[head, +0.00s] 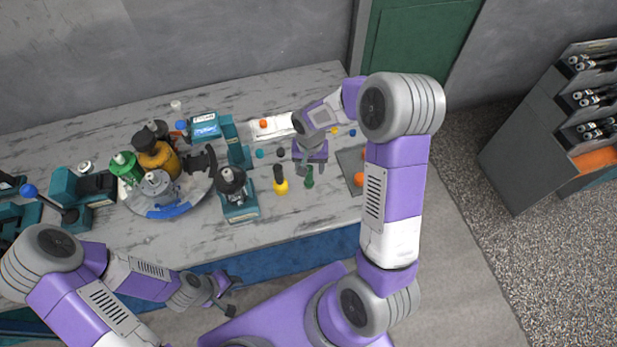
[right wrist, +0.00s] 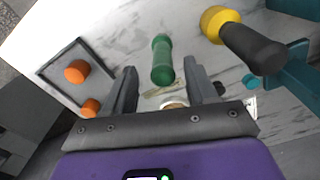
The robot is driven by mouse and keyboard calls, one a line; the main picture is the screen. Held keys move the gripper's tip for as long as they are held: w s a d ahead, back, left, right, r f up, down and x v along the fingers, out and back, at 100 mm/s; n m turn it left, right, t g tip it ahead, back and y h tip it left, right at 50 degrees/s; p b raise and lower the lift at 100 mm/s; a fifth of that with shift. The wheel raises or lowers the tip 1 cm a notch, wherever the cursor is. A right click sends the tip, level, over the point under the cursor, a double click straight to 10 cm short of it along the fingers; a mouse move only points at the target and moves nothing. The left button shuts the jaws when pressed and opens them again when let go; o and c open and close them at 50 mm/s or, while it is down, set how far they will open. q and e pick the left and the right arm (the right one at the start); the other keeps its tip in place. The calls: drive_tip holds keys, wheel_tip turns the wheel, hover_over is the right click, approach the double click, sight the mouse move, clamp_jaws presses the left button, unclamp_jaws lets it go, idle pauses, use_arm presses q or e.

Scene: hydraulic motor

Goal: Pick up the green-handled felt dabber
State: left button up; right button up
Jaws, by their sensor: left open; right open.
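The green-handled felt dabber (head: 309,177) stands on the marble worktop toward its front right. In the right wrist view its green handle (right wrist: 162,58) shows beyond and between the two fingertips. A pale, brownish round piece (right wrist: 173,103) shows below it between the fingers; I cannot tell if it belongs to the dabber. My right gripper (head: 307,168) is open just behind the dabber, its fingers (right wrist: 160,70) on either side of the handle's line, not clearly touching it. My left gripper (head: 227,297) is open and empty in front of the worktop.
A yellow-and-black tool (head: 280,181) stands close left of the dabber. A grey tray (head: 349,158) with orange pieces lies to the right. A teal fixture (head: 240,211) and a round plate (head: 140,209) with motor parts stand further left.

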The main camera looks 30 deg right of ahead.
sight(309, 177)
wheel_tip(309, 177, down, 4)
drive_tip(key=shift+w+r, duration=0.1)
drive_tip(key=shift+r, duration=0.1)
drive_tip(key=shift+a, duration=0.1)
drive_tip(key=shift+c, duration=0.3)
clamp_jaws()
drive_tip(key=shift+r, duration=0.1)
